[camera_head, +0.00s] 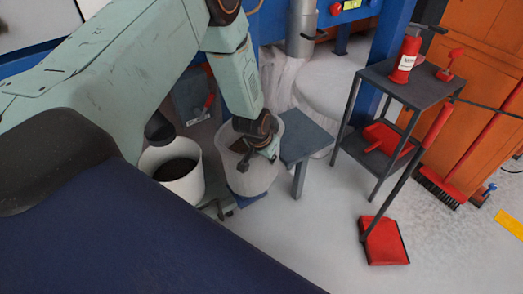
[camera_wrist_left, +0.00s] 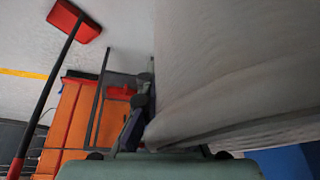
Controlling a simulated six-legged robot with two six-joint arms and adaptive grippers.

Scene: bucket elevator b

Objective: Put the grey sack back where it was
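The grey sack (camera_head: 256,178) is pale, wide at the top and narrower below, and shows in the middle of the head view. My left gripper (camera_head: 259,158) reaches down onto its upper part, with the sack's cloth at its fingers. In the left wrist view the sack (camera_wrist_left: 235,75) fills the right side, very close, with soft folds. One dark finger shows at its left edge; the other is hidden behind the cloth. The gripper looks shut on the sack. Whether the sack's bottom touches anything is unclear. My right gripper is not in view.
A white bucket (camera_head: 184,188) with dark contents stands left of the sack. A small grey table (camera_head: 308,140) is just right of it. A dark shelf stand (camera_head: 415,90) holds red items. A red dustpan (camera_head: 384,242) lies on open floor at the right.

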